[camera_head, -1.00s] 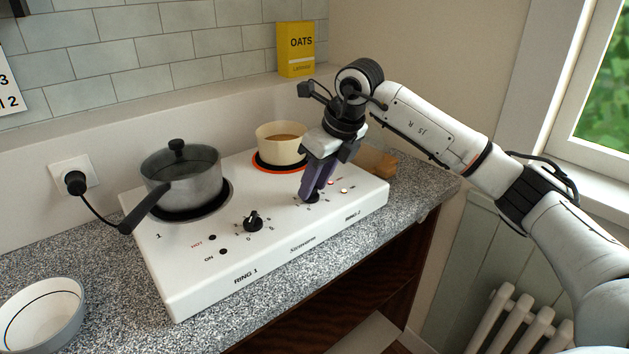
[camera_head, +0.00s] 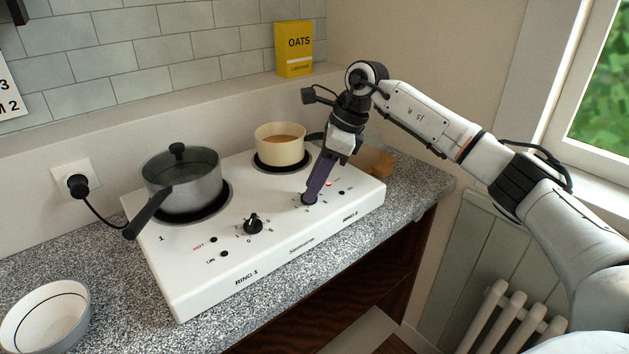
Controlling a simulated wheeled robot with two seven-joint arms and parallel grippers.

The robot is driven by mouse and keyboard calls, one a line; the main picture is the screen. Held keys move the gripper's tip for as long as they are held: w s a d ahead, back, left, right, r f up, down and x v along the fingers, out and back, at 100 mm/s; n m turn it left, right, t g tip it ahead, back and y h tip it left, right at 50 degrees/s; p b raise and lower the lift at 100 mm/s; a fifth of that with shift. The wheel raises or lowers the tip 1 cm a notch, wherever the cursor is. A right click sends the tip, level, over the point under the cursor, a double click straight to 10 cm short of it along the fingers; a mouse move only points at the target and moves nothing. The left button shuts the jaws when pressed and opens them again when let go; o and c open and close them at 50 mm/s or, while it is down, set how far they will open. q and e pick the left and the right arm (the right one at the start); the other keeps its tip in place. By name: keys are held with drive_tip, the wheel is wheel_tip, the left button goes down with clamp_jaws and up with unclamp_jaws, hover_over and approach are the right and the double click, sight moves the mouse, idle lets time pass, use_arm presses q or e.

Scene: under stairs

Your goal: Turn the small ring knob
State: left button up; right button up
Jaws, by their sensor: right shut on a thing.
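My right gripper (camera_head: 310,196) points down at the hob's right-hand knob (camera_head: 309,200), by the RING 2 label, and is shut on it. The fingers hide most of this knob. The small ring (camera_head: 281,167) at the back right looks dark under a cream pan (camera_head: 281,151) with brown contents. Near the gripper, one small light (camera_head: 329,184) shows red and the one beside it (camera_head: 341,192) is dark. The left-hand knob (camera_head: 253,224), by RING 1, is black with a pale pointer and stands free. My left gripper is not in view.
A lidded grey pot (camera_head: 183,181) stands on the left ring, its handle sticking out over the hob's left edge. A white bowl (camera_head: 45,318) is at the front left. A yellow oats box (camera_head: 294,48) stands on the ledge behind. A wooden block (camera_head: 380,163) lies behind the hob's right end.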

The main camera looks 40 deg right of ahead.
idle(0.4)
drive_tip(key=o, duration=1)
drive_tip(key=shift+o, duration=0.2)
drive_tip(key=shift+r, duration=0.1)
drive_tip(key=v, duration=1)
drive_tip(key=shift+b, duration=0.45)
